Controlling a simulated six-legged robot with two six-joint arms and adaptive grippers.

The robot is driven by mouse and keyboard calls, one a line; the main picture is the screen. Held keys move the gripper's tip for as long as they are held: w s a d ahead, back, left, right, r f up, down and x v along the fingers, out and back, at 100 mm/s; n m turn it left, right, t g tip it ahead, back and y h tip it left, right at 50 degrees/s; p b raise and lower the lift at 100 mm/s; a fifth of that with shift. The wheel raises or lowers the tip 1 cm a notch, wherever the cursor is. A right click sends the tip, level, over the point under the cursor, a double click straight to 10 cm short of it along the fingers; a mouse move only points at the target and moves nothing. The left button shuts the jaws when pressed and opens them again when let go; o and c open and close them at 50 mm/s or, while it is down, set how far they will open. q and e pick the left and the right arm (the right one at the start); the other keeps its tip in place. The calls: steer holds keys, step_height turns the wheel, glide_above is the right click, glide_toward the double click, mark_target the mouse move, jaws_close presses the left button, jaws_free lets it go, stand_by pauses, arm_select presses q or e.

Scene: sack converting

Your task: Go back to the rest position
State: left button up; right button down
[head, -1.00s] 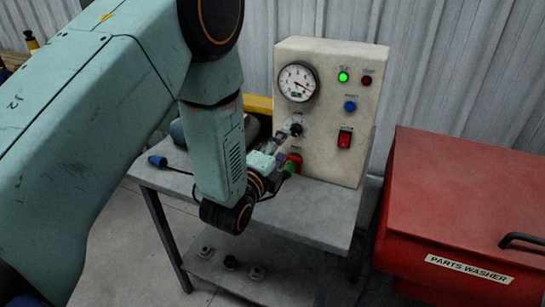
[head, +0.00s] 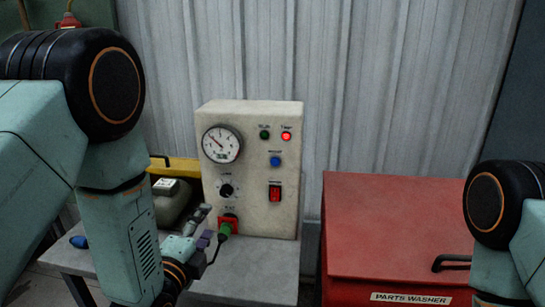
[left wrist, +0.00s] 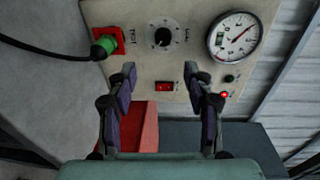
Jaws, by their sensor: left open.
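My left gripper (head: 206,226) is open and empty in front of the lower left of a cream control panel (head: 255,215). In the left wrist view my left gripper (left wrist: 164,82) has its two dark fingers apart, with the panel beyond and nothing between the tips. The panel carries a round gauge (head: 221,144), a black knob (head: 227,190), a blue button (head: 275,161) and a red rocker switch (head: 275,193). A red lamp (head: 286,136) is lit and the green lamp (head: 264,134) is dark. My right arm shows at the right edge; its gripper is out of view.
A green plug (head: 224,231) with a black cable sits in a red socket near my left gripper. The panel stands on a grey bench (head: 250,262). A red parts washer (head: 390,225) stands to the right. A corrugated wall (head: 390,90) is behind.

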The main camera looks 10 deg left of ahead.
arm_select(q)
steer(key=f+n+g, duration=0.1)
steer(key=f+n, duration=0.1)
steer(key=s+f+n+g, duration=0.1)
steer(key=f+n, duration=0.1)
steer(key=s+f+n+g, duration=0.1)
steer(key=f+n, duration=0.1)
steer(key=shift+s+a+f+y, duration=0.1)
steer(key=shift+s+a+y, duration=0.05)
steer(key=shift+a+y, duration=0.15)
steer(key=s+f+n+g, duration=0.4)
steer(key=s+f, duration=0.3)
steer(key=s, duration=0.4)
steer(key=s+a+f+n+g, duration=0.1)
steer(key=s+f+n+g, duration=0.4)
steer(key=s, duration=0.6)
steer(key=s+a+f+n+g, duration=0.1)
steer(key=s+f+n+g, duration=0.3)
steer(key=s+f, duration=0.4)
steer(key=s+g, duration=0.1)
steer(key=s, duration=0.2)
steer(key=shift+s+f+y, duration=0.25)
steer(key=shift+f+y, duration=0.1)
steer(key=shift+y, duration=0.05)
